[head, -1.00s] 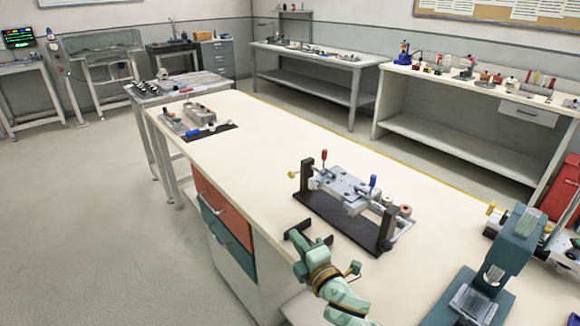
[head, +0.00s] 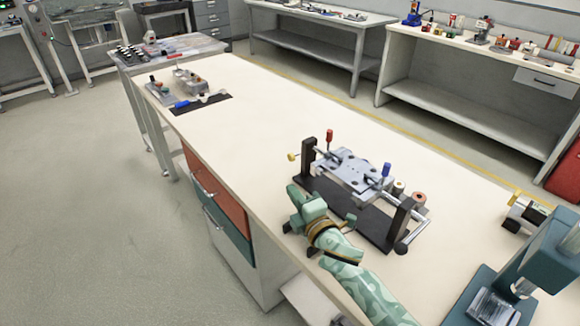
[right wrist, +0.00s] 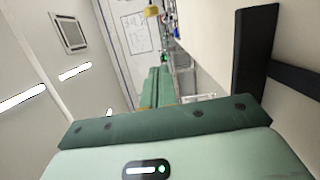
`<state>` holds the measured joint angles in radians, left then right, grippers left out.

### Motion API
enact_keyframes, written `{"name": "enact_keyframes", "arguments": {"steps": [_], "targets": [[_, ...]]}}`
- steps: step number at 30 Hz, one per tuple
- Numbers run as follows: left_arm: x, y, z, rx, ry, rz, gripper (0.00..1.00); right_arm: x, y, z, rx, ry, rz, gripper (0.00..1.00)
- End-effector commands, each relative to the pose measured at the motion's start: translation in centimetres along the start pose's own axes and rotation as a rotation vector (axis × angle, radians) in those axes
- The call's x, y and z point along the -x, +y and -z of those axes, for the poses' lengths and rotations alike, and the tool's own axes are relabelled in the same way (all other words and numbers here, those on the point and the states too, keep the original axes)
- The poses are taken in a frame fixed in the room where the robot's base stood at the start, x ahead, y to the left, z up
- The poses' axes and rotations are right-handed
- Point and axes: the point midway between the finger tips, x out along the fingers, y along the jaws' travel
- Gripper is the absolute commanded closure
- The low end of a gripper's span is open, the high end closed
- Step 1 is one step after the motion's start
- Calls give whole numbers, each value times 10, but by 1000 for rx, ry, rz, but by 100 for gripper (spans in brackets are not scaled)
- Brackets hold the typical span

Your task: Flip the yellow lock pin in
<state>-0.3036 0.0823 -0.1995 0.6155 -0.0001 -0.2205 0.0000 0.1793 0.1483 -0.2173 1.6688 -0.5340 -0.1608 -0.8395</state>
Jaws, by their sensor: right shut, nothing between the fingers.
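The yellow lock pin (head: 292,157) sticks out to the left of the fixture's left black post (head: 308,157), near its top. A yellow knob, which looks like the same pin (right wrist: 151,11), shows at the top of the right wrist view, with a black post (right wrist: 255,50) to its right. My right gripper (head: 293,189) is teal, shut and empty. It is in front of the left post, lower than the pin and apart from it. My left gripper is not in view.
The fixture holds a grey plate (head: 352,174) between two black posts, with a red handle (head: 329,137) and a blue handle (head: 386,170). A teal press (head: 545,262) stands at the front right.

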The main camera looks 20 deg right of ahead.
Motion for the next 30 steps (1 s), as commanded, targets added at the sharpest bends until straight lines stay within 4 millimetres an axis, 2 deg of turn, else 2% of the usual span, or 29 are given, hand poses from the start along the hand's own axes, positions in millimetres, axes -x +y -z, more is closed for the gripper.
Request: {"name": "enact_keyframes", "arguments": {"steps": [13, 15, 21, 30], "targets": [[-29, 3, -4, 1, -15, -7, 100, -92, -4, 0, 1, 0, 2, 100], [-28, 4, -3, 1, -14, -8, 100, -92, -3, -14, 5, -1, 2, 100], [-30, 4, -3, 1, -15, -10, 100, -96, -1, -34, 0, 0, 0, 100], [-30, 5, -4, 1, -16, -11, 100, -97, 0, -39, -1, 1, 0, 100]]}}
